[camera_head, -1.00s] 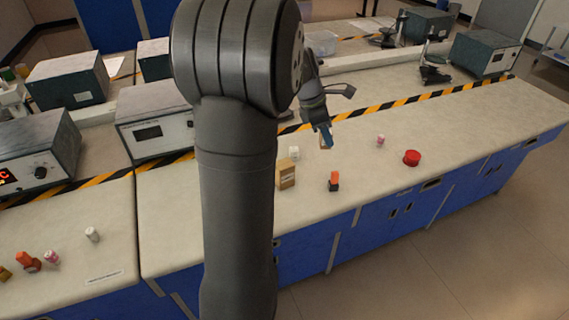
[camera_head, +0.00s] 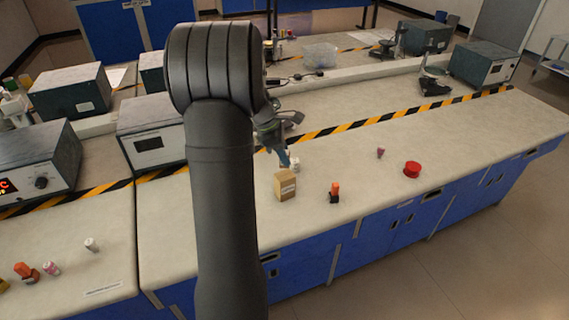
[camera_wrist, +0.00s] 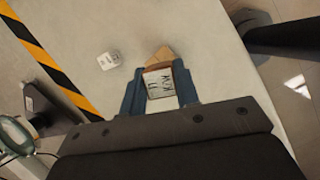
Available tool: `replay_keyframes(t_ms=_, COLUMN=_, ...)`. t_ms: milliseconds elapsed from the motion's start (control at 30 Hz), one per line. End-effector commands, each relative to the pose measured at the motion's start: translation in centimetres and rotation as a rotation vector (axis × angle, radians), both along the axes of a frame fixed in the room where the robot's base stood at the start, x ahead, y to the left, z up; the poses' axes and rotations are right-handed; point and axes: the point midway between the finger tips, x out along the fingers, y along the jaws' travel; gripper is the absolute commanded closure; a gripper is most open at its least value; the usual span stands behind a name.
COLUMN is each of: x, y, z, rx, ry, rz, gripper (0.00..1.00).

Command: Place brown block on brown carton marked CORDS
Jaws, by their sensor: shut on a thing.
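The brown carton (camera_head: 286,187) stands upright on the bench with lettering on its front, too small to read surely. My gripper (camera_head: 284,160) is just behind and above it in the head view. In the wrist view my gripper (camera_wrist: 159,92) is shut on a small brown block (camera_wrist: 161,83), whose near face is pale with dark markings. The tan carton (camera_wrist: 164,53) shows just beyond the block, partly hidden by it. I cannot tell whether block and carton touch. The block is not clearly visible in the head view.
A small white block (camera_head: 294,164) stands beside the gripper, also in the wrist view (camera_wrist: 109,60). An orange-and-black object (camera_head: 335,192), a red round object (camera_head: 412,169) and a small pink object (camera_head: 380,153) stand to the right. Bench between them is clear.

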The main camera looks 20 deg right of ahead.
Motion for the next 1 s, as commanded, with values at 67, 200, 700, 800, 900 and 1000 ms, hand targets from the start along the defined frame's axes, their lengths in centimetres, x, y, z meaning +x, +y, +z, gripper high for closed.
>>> replay_keyframes(t_ms=67, x=0.0, y=0.0, z=-0.7, rx=0.000, ry=0.001, rz=0.000, gripper=0.94)
replay_keyframes(t_ms=200, x=-0.1, y=0.0, z=-2.9, rx=0.001, ry=0.003, rz=0.001, gripper=0.94)
replay_keyframes(t_ms=700, x=0.0, y=0.0, z=-4.2, rx=0.000, ry=0.000, rz=0.000, gripper=0.66)
replay_keyframes(t_ms=800, x=0.0, y=0.0, z=-4.2, rx=0.000, ry=0.000, rz=0.000, gripper=0.50)
replay_keyframes(t_ms=900, x=0.0, y=0.0, z=-4.2, rx=0.000, ry=0.000, rz=0.000, gripper=0.50)
replay_keyframes(t_ms=1000, x=0.0, y=0.0, z=-4.2, rx=0.000, ry=-0.001, rz=0.000, gripper=0.50)
